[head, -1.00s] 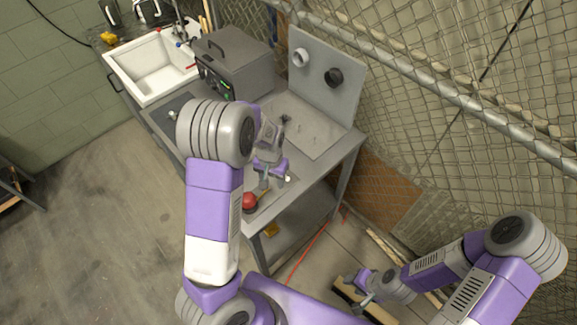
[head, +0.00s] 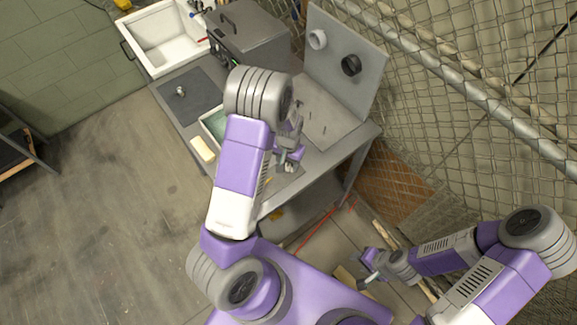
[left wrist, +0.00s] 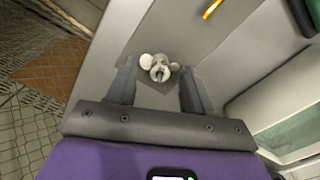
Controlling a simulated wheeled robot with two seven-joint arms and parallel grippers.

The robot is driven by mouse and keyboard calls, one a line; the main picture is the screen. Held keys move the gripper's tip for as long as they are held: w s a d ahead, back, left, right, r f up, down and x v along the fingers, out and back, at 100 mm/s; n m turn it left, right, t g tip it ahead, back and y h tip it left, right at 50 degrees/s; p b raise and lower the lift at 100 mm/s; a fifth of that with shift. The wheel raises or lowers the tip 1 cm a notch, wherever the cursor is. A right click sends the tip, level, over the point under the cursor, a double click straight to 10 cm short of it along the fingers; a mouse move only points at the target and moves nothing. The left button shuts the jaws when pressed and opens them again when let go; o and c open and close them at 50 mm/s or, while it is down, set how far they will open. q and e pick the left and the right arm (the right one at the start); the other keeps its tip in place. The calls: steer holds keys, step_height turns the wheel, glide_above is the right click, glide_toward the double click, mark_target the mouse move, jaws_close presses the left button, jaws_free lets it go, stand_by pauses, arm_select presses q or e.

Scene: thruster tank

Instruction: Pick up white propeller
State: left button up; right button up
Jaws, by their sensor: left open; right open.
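The white propeller (left wrist: 158,67) lies on the grey workbench and shows in the left wrist view, between and just beyond my open left fingers. My left gripper (left wrist: 157,88) is open and empty, with one finger to each side of the propeller. My right gripper (head: 366,270) is open and empty, low at the right, away from the bench.
A grey box machine (head: 250,38) and a white sink (head: 165,38) stand toward the back. An upright panel (head: 345,65) carries a white and a black ring. A chain-link fence (head: 470,100) bounds the right.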

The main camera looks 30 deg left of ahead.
arm_select(q)
steer(key=shift+c, duration=0.3)
jaws_close()
